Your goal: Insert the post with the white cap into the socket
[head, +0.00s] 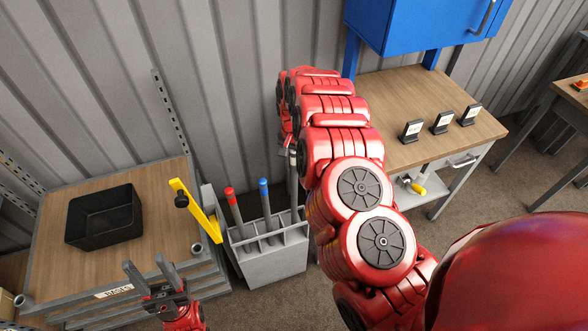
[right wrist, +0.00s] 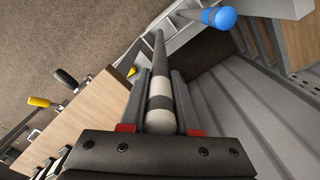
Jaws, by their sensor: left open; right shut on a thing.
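The post with the white cap (right wrist: 160,112) is between the fingers of my right gripper (right wrist: 160,75), which is shut on it just below the cap. The cap is white with dark bands, and the grey shaft runs down toward the grey rack (head: 270,262). In the head view the post (head: 293,178) shows just below my right gripper, at the rack's right end. I cannot tell whether its lower end is still inside the rack. My left gripper (head: 153,276) is open and empty before the wooden bench. A round tube end (head: 196,249) at the bench's near right corner looks like a socket.
Red-capped (head: 229,192) and blue-capped (head: 264,185) posts stand in the rack. A black bin (head: 104,217) sits on the bench (head: 60,268). A second table (head: 418,98) with small black signs stands right of my right arm.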

